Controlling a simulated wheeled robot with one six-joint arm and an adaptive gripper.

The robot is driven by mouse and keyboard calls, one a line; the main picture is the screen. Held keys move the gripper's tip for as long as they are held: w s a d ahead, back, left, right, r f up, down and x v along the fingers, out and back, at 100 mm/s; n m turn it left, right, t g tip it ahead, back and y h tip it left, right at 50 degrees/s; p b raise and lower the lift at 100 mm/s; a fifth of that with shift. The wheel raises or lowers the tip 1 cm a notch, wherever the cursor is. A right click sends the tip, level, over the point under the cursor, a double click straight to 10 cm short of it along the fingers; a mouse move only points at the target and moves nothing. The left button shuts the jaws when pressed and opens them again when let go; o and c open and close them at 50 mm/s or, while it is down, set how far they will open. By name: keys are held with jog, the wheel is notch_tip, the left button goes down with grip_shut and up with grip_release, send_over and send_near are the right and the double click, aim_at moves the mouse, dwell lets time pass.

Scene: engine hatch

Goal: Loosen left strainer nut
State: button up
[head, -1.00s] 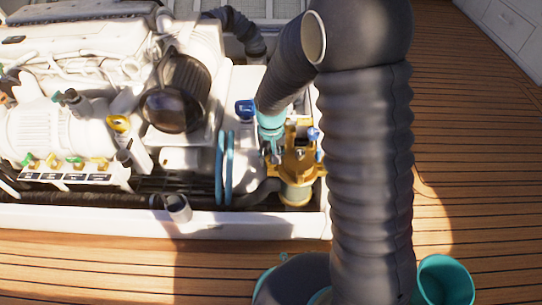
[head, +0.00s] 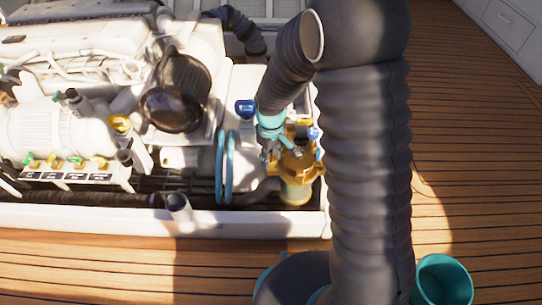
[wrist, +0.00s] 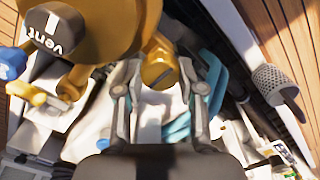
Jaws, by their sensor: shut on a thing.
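The brass strainer (head: 297,165) stands at the right end of the engine hatch in the head view. Its large brass body (wrist: 110,25) fills the upper left of the wrist view, with a black cap marked "vent" (wrist: 55,30). The left strainer nut, a brass cylinder with a slotted end (wrist: 159,70), sits between my fingers in the wrist view. My gripper (wrist: 160,82) is shut on this nut, with one finger on each side. In the head view my gripper (head: 272,145) is at the strainer's left side and hides the nut.
A blue handle (head: 245,108) is just left of my arm, and a blue knob (head: 314,133) is right of the strainer. Light blue hoops (head: 225,168) stand left of it. The white hatch edge (head: 250,222) runs in front. Wooden deck (head: 480,150) is clear at right.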

aim_at(271, 158)
dwell(0.4)
jog(key=o, duration=1.1)
jog(key=shift+o, duration=0.2)
notch_tip(271, 158, up, 12)
jog(key=s+d+r+m+t+p, duration=0.2)
jog(key=s+d+r+m, duration=0.2)
jog(key=s+d+r, duration=0.3)
jog(key=s+d+r+m+t+p, duration=0.3)
jog(key=s+d+r, duration=0.4)
jog(key=s+r, duration=0.6)
jog(key=shift+s+d+m+t+p, duration=0.15)
jog(key=shift+s+m+t+p, duration=0.15)
jog(key=shift+s+m, duration=0.45)
